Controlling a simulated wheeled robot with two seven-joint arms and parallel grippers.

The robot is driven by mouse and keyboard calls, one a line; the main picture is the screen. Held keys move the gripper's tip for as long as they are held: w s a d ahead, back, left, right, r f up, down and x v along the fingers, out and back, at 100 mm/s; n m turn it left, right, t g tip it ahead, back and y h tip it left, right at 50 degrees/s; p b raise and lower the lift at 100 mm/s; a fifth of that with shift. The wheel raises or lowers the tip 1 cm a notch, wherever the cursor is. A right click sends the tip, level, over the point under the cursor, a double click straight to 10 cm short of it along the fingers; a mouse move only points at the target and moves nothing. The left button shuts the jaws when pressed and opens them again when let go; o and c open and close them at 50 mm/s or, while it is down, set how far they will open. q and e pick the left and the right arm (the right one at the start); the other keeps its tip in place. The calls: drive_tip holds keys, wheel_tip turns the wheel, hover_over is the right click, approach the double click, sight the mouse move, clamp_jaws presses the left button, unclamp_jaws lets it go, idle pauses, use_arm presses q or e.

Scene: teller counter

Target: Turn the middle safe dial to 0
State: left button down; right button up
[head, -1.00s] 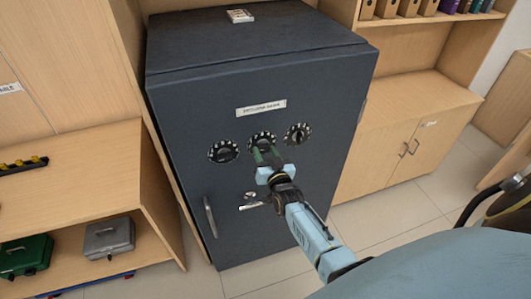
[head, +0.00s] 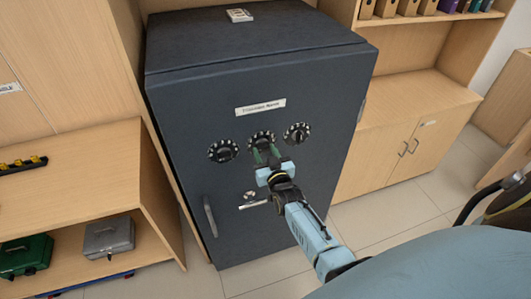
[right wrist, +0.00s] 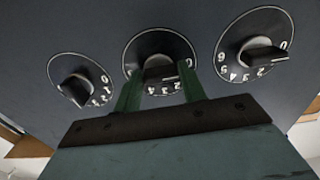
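The dark grey safe (head: 290,190) has three round black dials in a row on its front. The middle safe dial (head: 261,138) is partly hidden by my right gripper (head: 265,154). In the right wrist view, the middle dial (right wrist: 160,44) has white numerals and a bar-shaped knob (right wrist: 160,73). My right gripper's two green fingers (right wrist: 160,88) are spread apart, one on each side of this knob. A small gap shows at the left finger; contact at the right one is unclear. The pointed-to numeral is partly hidden. My left gripper is out of view.
A left dial (head: 223,150) and a right dial (head: 297,133) sit close beside the middle one. Below are a keyhole fitting (head: 250,196) and a lever handle (head: 210,216). Shelves with cash boxes (head: 109,237) stand left, a low cabinet (head: 400,145) right.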

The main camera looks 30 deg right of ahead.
drive_tip(key=o, duration=0.4)
drive_tip(key=v, duration=1.3)
drive_tip(key=shift+s, duration=0.25)
drive_tip(key=s+a+f+n+g+y+b, duration=0.1)
drive_tip(key=s+a+f+g+b, duration=0.2)
drive_tip(key=f, duration=0.7)
drive_tip(key=s+a+f+n+g+y+b, duration=0.15)
drive_tip(key=s+f, duration=0.35)
drive_tip(key=f, duration=0.5)
drive_tip(key=s+a+f+g+y+b, duration=0.25)
drive_tip(key=s+f, duration=0.25)
drive_tip(key=f, duration=0.5)
drive_tip(key=s+f+n+g+b, duration=0.1)
drive_tip(key=s+f+g, duration=0.3)
drive_tip(key=s+f, duration=0.5)
drive_tip(key=s+d+f+n+g+b, duration=0.1)
drive_tip(key=s+f+g+b, duration=0.2)
drive_tip(key=s+f, duration=0.6)
drive_tip(key=s+g, duration=0.2)
drive_tip(key=s, duration=0.6)
drive_tip(key=shift+h, duration=0.3)
